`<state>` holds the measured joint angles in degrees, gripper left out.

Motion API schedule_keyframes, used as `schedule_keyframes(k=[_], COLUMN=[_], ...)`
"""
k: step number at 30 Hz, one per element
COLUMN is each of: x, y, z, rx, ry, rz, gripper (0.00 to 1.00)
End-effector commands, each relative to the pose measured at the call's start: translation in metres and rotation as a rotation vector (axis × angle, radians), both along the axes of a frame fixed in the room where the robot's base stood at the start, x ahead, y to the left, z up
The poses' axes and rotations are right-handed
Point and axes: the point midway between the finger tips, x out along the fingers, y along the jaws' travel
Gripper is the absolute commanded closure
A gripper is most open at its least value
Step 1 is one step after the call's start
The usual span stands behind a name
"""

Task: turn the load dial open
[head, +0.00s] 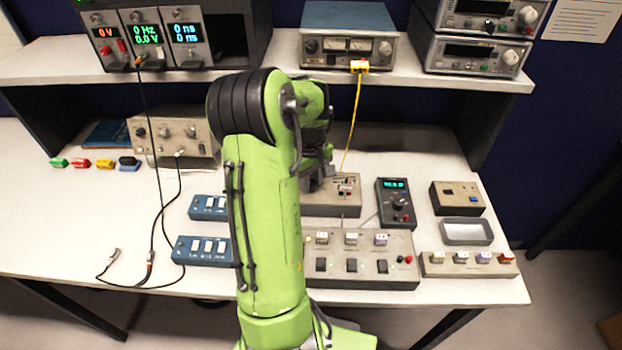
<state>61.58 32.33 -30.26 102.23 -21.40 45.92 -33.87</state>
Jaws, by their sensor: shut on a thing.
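A grey box (335,208) with small switches and red parts on its top stands on the bench, partly behind my green arm. My gripper (313,186) shows as a dark shape at the left part of this box, reaching down onto it. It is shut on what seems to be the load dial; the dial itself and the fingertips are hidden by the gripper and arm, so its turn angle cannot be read.
A black meter (395,205) with a lit display and knob stands close to the right. A wide switch panel (360,272) lies in front. A yellow cable (352,120) hangs down behind. Blue switch boxes (205,250) are at left, and an empty grey tray (467,244) at right.

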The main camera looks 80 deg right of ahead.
Motion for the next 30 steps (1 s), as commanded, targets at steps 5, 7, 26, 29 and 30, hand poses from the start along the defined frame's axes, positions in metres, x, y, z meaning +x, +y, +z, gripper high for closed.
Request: schedule_keyframes(k=[5, 7, 26, 29, 30], x=[0.0, 0.0, 0.001, 0.002, 0.002], y=[0.0, 0.0, 0.0, 0.001, 0.001], z=[0.001, 0.001, 0.093, 0.12, 0.13], rx=[-0.002, -0.001, -0.008, -0.005, -0.006], ry=[0.0, 0.0, -0.002, -0.002, -0.001], rz=[0.0, 0.0, 0.0, 0.001, 0.001], gripper=[0.49, 0.44, 0.44, 0.44, 0.44])
